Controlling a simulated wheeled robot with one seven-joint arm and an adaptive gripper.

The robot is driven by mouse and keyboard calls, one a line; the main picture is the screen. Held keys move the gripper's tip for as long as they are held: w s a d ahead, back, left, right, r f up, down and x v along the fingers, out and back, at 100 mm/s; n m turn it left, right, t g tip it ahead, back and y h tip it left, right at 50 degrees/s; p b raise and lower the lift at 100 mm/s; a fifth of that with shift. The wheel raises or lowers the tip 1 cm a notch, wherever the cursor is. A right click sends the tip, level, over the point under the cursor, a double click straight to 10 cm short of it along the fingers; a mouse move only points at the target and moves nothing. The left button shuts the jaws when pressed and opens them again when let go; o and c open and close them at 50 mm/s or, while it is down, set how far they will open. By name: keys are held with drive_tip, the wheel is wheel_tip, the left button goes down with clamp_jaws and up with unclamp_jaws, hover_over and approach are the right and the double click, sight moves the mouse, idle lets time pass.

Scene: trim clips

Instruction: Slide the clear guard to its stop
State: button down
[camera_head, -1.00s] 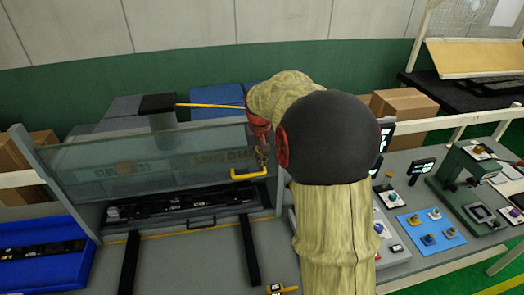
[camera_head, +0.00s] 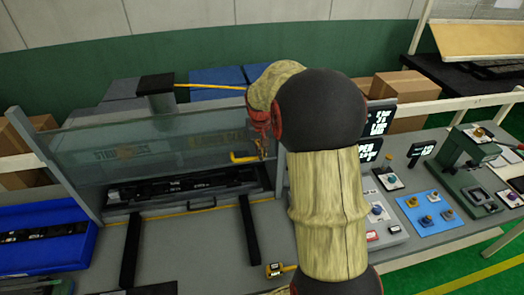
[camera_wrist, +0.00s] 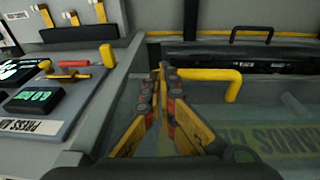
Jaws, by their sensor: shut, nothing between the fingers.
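The clear guard (camera_head: 90,152) is a see-through upright panel across the grey fixture, with a printed label on it. Its yellow handle (camera_head: 243,159) is at the panel's right end. My gripper (camera_head: 262,152) is beside the handle, partly hidden by my arm. In the wrist view, my gripper (camera_wrist: 160,72) has its fingertips together and empty, just left of the yellow handle (camera_wrist: 232,88). Whether they touch the handle I cannot tell. The guard (camera_wrist: 275,125) spreads below the handle there. A long black part (camera_head: 185,185) lies behind the guard.
A blue bin (camera_head: 40,258) stands at the left. Two black rails (camera_head: 130,250) run toward me on the bench. At the right are a control panel, a blue mat (camera_head: 433,214) with several knobs and a green press (camera_head: 455,165). A tape measure (camera_head: 279,269) lies in front.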

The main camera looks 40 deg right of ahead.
drive_tip(key=s+a+b+x, duration=0.1)
drive_tip(key=b+x, duration=0.3)
drive_tip(key=x, duration=0.5)
drive_tip(key=s+a+b+x, duration=0.1)
drive_tip(key=b+x, duration=0.4)
drive_tip(key=x, duration=0.5)
drive_tip(key=shift+s+a+f, duration=0.35)
drive_tip(key=shift+s+a, duration=0.1)
drive_tip(key=shift+a, duration=0.15)
drive_tip(key=p+v, duration=0.3)
drive_tip(key=v, duration=1.1)
drive_tip(key=shift+w+r, duration=0.2)
drive_tip(key=shift+r, duration=0.05)
drive_tip(key=shift+d, duration=0.1)
